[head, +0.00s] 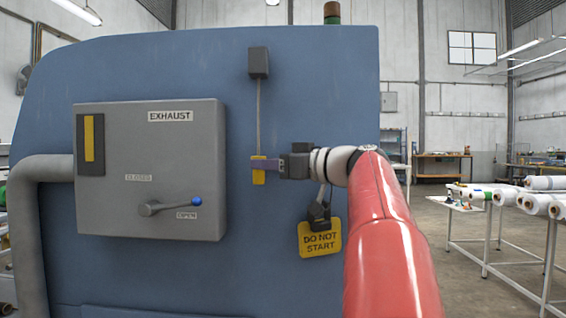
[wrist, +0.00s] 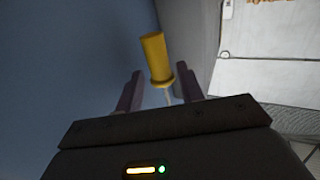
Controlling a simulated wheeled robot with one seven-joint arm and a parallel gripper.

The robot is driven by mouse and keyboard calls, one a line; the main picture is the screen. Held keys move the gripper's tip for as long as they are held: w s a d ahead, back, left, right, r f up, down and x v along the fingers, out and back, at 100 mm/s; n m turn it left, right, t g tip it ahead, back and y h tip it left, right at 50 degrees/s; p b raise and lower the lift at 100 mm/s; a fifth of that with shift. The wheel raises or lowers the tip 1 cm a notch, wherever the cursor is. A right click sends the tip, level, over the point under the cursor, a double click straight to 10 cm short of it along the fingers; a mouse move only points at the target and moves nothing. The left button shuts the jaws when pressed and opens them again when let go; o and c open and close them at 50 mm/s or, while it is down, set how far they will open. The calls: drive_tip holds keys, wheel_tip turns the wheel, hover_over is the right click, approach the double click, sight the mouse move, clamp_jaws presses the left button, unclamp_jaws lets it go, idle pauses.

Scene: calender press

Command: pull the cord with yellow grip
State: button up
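A yellow grip (head: 259,177) hangs on a thin grey cord (head: 259,115) from a small dark box (head: 258,62) on the blue machine. My gripper (head: 255,162) reaches in from the right at the height of the grip's upper part. One purple finger hides part of the grip in the head view. In the wrist view, the yellow grip (wrist: 155,57) lies between and beyond the fingertips of my gripper (wrist: 161,75). The fingers stand apart, with visible gaps beside the grip's collar and the short stretch of cord.
Left of the cord, a grey EXHAUST box (head: 150,170) carries a blue-tipped lever (head: 170,206) near OPEN. A yellow DO NOT START tag (head: 320,239) hangs below my wrist. The blue panel (head: 200,75) stands close behind; open floor and tables with rolls are at right.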

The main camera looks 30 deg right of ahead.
drive_tip(key=shift+w+a, duration=0.15)
drive_tip(key=shift+c, duration=0.4)
drive_tip(key=c, duration=0.7)
